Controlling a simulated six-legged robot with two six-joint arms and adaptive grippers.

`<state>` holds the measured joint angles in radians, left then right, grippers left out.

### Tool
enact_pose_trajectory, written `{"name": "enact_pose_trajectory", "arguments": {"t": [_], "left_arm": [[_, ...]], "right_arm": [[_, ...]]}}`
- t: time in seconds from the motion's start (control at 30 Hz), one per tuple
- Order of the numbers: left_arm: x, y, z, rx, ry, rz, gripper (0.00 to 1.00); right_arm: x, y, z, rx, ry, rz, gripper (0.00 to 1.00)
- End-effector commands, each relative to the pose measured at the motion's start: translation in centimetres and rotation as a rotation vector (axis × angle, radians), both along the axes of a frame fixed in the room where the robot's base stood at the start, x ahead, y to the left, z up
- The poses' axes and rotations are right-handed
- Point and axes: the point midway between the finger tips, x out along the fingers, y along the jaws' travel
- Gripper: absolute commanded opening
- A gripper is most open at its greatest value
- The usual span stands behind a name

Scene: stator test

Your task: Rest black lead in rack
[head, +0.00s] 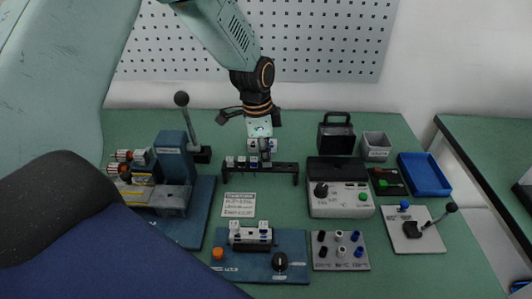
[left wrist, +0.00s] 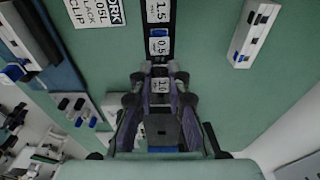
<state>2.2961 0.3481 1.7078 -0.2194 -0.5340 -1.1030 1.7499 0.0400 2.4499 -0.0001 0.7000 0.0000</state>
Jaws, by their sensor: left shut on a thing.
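The black rack (head: 286,168) runs left to right in the middle of the bench. Small white-topped blocks stand along its left part; the left wrist view shows labels 1.5 and 0.5 on the rack (left wrist: 172,28). My left gripper (head: 265,152) comes down from above over the rack's middle. In the left wrist view its fingers (left wrist: 161,85) are shut around a small piece with a white label (left wrist: 160,86) that seems to read 1.0. The fingers hide most of this piece, so I cannot tell whether it touches the rack. I cannot make out a black lead. My right gripper is not in view.
A work-order card (head: 239,204) lies in front of the rack. A lever press (head: 172,165) stands left, a meter box (head: 340,195) right, and a blue-based fixture (head: 262,265) in front. A white block (left wrist: 250,30) lies behind the rack. A blue tray (head: 426,178) is far right.

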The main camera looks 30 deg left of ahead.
Motion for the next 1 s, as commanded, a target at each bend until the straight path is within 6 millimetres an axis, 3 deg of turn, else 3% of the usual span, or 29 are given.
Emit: {"name": "enact_pose_trajectory", "arguments": {"t": [0.93, 0.97, 1.0], "left_arm": [[-0.3, -0.1, -2.3, -0.002, 0.009, 0.001, 0.0], [-0.3, -0.1, -2.3, -0.002, 0.009, 0.001, 0.17], [-0.3, -0.2, -2.3, -0.002, 0.009, 0.001, 0.2]], "right_arm": [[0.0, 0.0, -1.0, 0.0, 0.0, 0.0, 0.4], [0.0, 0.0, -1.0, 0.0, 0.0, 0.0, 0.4], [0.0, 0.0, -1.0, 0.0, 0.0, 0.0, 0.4]]}}
